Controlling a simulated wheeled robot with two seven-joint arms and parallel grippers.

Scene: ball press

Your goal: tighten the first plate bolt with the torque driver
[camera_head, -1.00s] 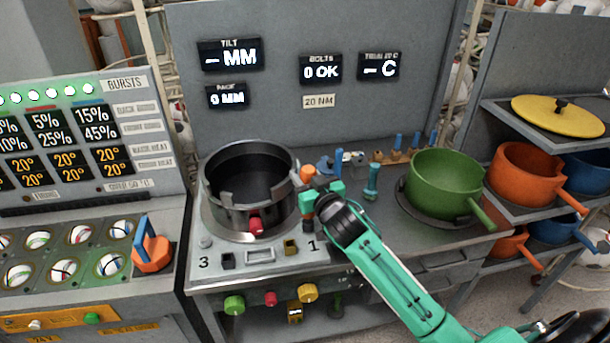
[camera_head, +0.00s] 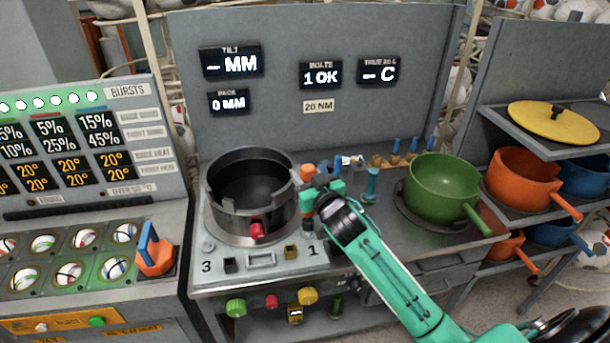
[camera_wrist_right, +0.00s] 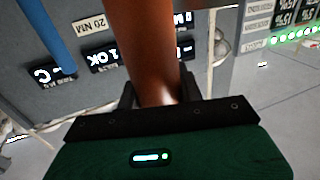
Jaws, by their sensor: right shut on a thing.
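In the right wrist view the driver's orange-brown shaft (camera_wrist_right: 150,50) rises between the fingers. The bolts display (camera_head: 320,75) reads 1 OK. My left gripper is not in view.
A green pan (camera_head: 442,190) stands on the right of the bench. A teal tool (camera_head: 371,185) stands upright behind my right arm. Blue-handled pegs stand in a wooden rack (camera_head: 402,158) at the back. A shelf with orange pots (camera_head: 525,178) is at the far right.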

